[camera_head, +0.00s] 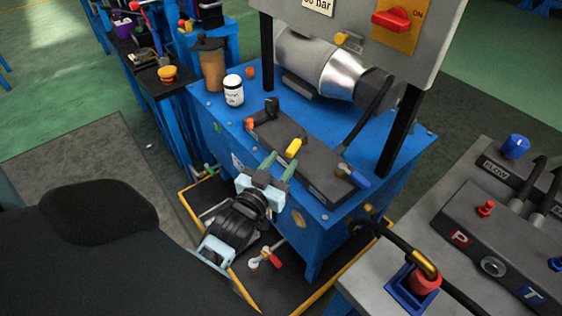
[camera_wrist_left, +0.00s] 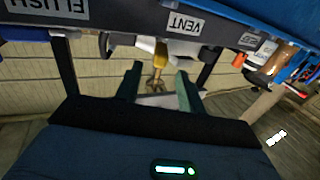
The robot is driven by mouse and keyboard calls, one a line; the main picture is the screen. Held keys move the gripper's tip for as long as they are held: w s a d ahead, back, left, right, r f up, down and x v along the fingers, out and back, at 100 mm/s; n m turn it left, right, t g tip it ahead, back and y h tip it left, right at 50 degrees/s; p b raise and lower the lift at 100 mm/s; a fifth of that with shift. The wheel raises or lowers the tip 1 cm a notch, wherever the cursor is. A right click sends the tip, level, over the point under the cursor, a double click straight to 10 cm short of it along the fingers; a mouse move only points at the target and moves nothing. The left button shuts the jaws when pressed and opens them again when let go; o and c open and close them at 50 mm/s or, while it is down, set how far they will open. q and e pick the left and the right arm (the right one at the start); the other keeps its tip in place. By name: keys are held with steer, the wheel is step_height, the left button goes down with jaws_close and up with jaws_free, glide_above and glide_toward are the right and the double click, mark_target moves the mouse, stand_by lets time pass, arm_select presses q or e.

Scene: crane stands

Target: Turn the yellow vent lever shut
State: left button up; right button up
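The yellow vent lever (camera_head: 293,148) sits on the dark valve block (camera_head: 318,172) on top of the blue bench. In the left wrist view the yellow lever (camera_wrist_left: 159,60) sticks out from the block beside the VENT label (camera_wrist_left: 187,23). My left gripper (camera_head: 276,165) is just in front of the lever, its green fingers pointing at it. In the wrist view the fingers are apart, with the lever seen in the gap between them. I see no contact, and cannot tell the exact depth. My right gripper is in neither view.
A white bottle (camera_head: 233,90) and a brown cup (camera_head: 210,64) stand behind left. A grey panel with a red switch (camera_head: 391,20) rises above.

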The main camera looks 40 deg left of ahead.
arm_select(q)
steer(key=shift+s+a+n, duration=0.1)
steer(key=shift+s+n, duration=0.05)
steer(key=shift+n, duration=0.15)
steer(key=c, duration=0.5)
steer(key=shift+s+a+f+n+h, duration=0.15)
steer(key=shift+s+a+n+h, duration=0.1)
steer(key=shift+n+h, duration=0.2)
steer(key=shift+c, duration=1.2)
steer(key=a+n, duration=0.1)
steer(key=s+n+h, duration=0.1)
steer(key=n, duration=0.1)
steer(key=s+a+n+h+p, duration=0.1)
steer(key=shift+s+a+f+n+t+h, duration=0.1)
steer(key=shift+s+a+n+t+h, duration=0.15)
steer(key=shift+a+n+t, duration=0.1)
jaws_close()
steer(key=s+a+n+h+p, duration=0.1)
steer(key=s+a+n, duration=0.2)
steer(key=n, duration=0.6)
steer(key=shift+a, duration=1.2)
